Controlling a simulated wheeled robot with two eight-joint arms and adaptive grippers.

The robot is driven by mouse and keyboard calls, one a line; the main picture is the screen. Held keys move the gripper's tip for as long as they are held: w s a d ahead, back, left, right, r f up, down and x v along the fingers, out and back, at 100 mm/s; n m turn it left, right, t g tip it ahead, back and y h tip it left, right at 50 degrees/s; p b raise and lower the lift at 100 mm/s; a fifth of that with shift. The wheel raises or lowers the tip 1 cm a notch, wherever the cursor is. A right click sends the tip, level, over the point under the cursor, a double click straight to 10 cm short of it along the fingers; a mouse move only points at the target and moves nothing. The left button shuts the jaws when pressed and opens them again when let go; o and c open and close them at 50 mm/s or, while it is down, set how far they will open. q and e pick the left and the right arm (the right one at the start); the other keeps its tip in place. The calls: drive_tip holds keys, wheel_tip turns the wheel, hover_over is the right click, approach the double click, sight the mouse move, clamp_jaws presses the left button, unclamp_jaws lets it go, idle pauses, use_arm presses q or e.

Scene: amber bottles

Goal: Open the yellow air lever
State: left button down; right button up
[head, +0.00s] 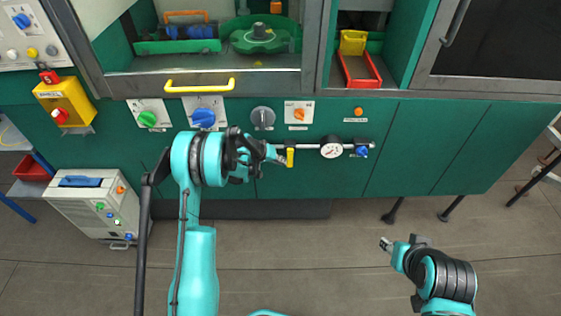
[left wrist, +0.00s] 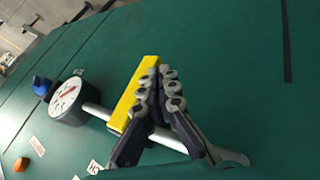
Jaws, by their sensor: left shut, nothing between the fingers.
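The yellow air lever (head: 290,158) sits on a grey pipe on the front of the green cabinet and points down, crosswise to the pipe. In the left wrist view the lever (left wrist: 134,96) is a long yellow bar. My left gripper (head: 279,158) is just left of the lever in the head view. In the left wrist view its fingers (left wrist: 163,88) are together and empty, close against the lever's side; I cannot tell whether they touch it. My right gripper (head: 385,244) is low at the right, away from the cabinet, too small to read.
Along the pipe, right of the lever, are a round gauge (head: 331,147) and a blue knob (head: 362,152). An orange switch (head: 298,115) and a grey dial (head: 262,117) are above. A yellow handle (head: 200,86) juts out higher up.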

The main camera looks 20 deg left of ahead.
use_arm(q)
drive_tip(key=shift+d+f+h, duration=0.15)
drive_tip(key=shift+h, duration=0.25)
drive_tip(key=h, duration=0.1)
drive_tip(key=d+n+t+h, duration=0.1)
drive_tip(key=d+f+t+h, duration=0.1)
drive_tip(key=shift+w+h, duration=0.35)
drive_tip(key=shift+h, duration=0.05)
drive_tip(key=shift+w+d+r, duration=0.15)
drive_tip(key=shift+w+d, duration=0.05)
drive_tip(key=shift+d, duration=0.45)
drive_tip(key=shift+w+d+r, duration=0.1)
drive_tip(key=shift+w+d, duration=0.05)
drive_tip(key=shift+d, duration=0.5)
drive_tip(key=shift+w+d+r, duration=0.15)
drive_tip(key=shift+w+d, duration=0.05)
drive_tip(key=shift+d, duration=0.55)
